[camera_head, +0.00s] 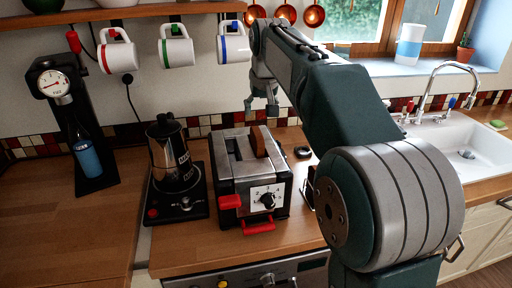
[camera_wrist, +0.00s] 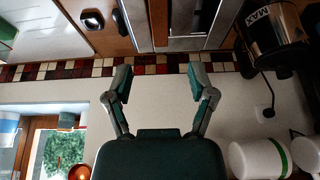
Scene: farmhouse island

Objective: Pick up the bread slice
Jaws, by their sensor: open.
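The brown bread slice (camera_head: 259,141) stands upright in the right slot of the silver toaster (camera_head: 238,172), with its upper part showing above the slot. The rest of it is hidden inside. The toaster has red levers and a dial on its front. My gripper (camera_head: 262,108) hangs above and slightly behind the toaster, apart from the bread. In the wrist view, my gripper (camera_wrist: 160,78) has its two fingers spread with nothing between them. The toaster (camera_wrist: 205,22) is at the top edge there, with the brown bread (camera_wrist: 158,22) beside its metal strips.
A moka pot (camera_head: 172,155) on a black burner stands just left of the toaster. Mugs (camera_head: 176,48) hang on the wall behind, near my gripper. A sink (camera_head: 465,140) is at right. The wooden counter (camera_head: 60,225) is clear at front left.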

